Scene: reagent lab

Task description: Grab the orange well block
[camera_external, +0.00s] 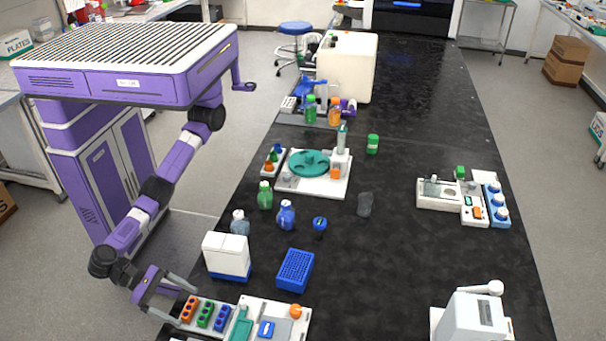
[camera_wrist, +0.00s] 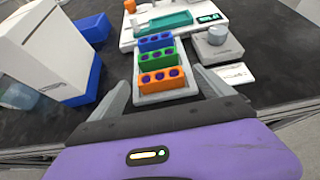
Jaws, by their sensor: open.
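The orange well block (camera_wrist: 163,79) with dark wells sits in a light grey tray (camera_wrist: 165,97), the nearest of three blocks in the wrist view. A green block (camera_wrist: 158,60) and a blue block (camera_wrist: 156,42) stand behind it in the same tray. In the external view the orange block (camera_external: 189,309) is at the left end of the row, closest to my gripper (camera_external: 177,302). In the wrist view my gripper (camera_wrist: 163,82) is open, with one finger on each side of the tray's near part. Nothing is between the fingers' grip.
A white device with a teal tray (camera_wrist: 165,25) stands just behind the blocks. A white box on a blue base (camera_wrist: 42,50) is at the left, and a grey knob device (camera_wrist: 217,42) is at the right. A blue rack (camera_external: 295,270) lies farther along the black bench.

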